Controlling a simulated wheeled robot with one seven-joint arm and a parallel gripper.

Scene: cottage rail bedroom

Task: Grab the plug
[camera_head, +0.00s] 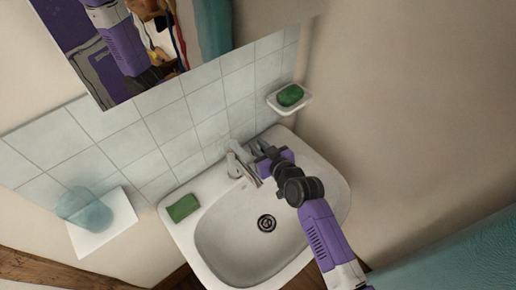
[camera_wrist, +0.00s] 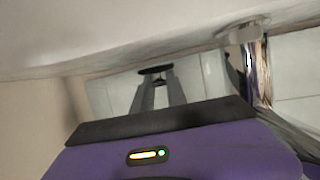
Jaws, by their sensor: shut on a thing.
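My gripper (camera_head: 264,152) is at the back right of the white sink, beside the tap (camera_head: 242,165). In the wrist view, its two fingers (camera_wrist: 158,82) converge and are shut on a small dark disc, which looks like the plug (camera_wrist: 155,69). In the head view I cannot make the plug out apart from the dark gripper parts. The sink's drain (camera_head: 267,223) shows in the middle of the basin.
A green block (camera_head: 183,207) lies on the sink's left rim (camera_head: 176,230). A green soap (camera_head: 290,95) sits in a wall dish (camera_head: 305,101). A bluish glass (camera_head: 84,207) stands on a white shelf (camera_head: 118,222). A mirror (camera_head: 150,45) hangs above the tiles.

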